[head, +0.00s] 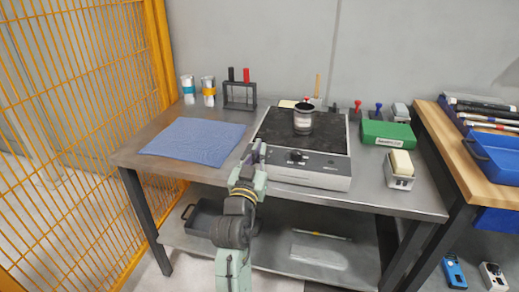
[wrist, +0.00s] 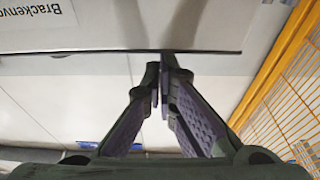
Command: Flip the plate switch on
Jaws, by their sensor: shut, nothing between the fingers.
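The plate (head: 322,181) is a flat grey unit with a dark speckled top, standing on the metal table. Its sloped front panel has a dark knob or switch (head: 297,156) and small dark markings; which position the switch is in is too small to tell. My gripper (head: 258,148) is at the plate's left front corner, left of the switch; I cannot tell whether it touches. In the wrist view the two purple-grey fingers (wrist: 166,65) are together with nothing between them, at the edge of a pale surface bearing a partly cut-off label (wrist: 38,14). The switch is not visible there.
A blue cloth (head: 195,141) lies to the left, a green box (head: 388,134) and a holder with a sponge (head: 400,178) to the right. An orange mesh fence (head: 80,100) borders the left.

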